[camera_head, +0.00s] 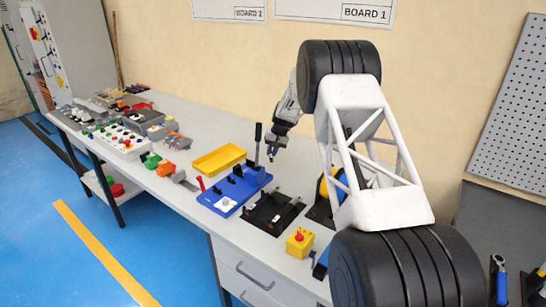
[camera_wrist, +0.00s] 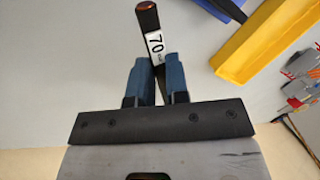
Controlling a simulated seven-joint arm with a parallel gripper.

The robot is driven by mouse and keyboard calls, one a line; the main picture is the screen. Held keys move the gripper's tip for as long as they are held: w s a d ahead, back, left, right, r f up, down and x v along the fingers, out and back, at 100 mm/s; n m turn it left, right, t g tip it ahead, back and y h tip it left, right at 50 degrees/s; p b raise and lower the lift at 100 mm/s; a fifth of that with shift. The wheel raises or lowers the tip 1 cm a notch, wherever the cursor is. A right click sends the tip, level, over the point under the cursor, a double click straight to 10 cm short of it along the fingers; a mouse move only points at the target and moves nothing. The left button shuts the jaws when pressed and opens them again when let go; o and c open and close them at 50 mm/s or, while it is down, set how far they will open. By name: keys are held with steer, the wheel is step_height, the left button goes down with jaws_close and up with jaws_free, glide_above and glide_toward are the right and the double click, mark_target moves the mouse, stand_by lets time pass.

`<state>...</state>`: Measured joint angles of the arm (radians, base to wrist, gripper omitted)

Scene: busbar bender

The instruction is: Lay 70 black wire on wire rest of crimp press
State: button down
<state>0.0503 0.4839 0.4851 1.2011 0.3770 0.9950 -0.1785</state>
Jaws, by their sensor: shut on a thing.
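The 70 black wire (camera_wrist: 147,18) shows in the wrist view as a short thick black piece with a white label reading 70 and a reddish-brown end. My gripper (camera_wrist: 158,78) is shut on it, with the blue fingers on either side just below the label. A black plate with dark fittings (camera_head: 272,212) lies in front of my gripper. I cannot tell which fixture is the crimp press, or see its wire rest clearly.
A blue fixture (camera_head: 218,205) with black parts and a yellow tray (camera_head: 218,160) stand left of my gripper. A yellow box with a red button (camera_head: 299,243) sits at the front edge. Several tools fill the left bench.

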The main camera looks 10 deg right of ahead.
steer(key=shift+n, duration=0.5)
steer(key=shift+w+d+f, duration=0.1)
steer(key=shift+w+f, duration=0.1)
steer(key=shift+w, duration=0.55)
steer(key=shift+w+d+f, duration=0.1)
steer(key=shift+w+f, duration=0.05)
steer(key=shift+w, duration=0.6)
steer(key=shift+w+f, duration=0.2)
steer(key=shift+w, duration=0.55)
steer(key=shift+w+a+r, duration=0.1)
steer(key=shift+a, duration=0.25)
steer(key=s+a+r+m, duration=0.1)
steer(key=s+a+r, duration=0.15)
steer(key=a, duration=0.55)
steer(key=s+a+r, duration=0.2)
steer(key=a+r, duration=0.1)
steer(key=a, duration=0.6)
steer(key=m+t+h, duration=0.1)
steer(key=m+t, duration=0.1)
steer(key=m, duration=0.6)
glide_above(225, 185)
steer(key=s+d, duration=0.1)
steer(key=shift+r, duration=0.1)
steer(key=shift+f, duration=0.25)
steer(key=shift+f, duration=3.2)
steer(key=c, duration=1)
jaws_free()
steer(key=shift+c, duration=0.2)
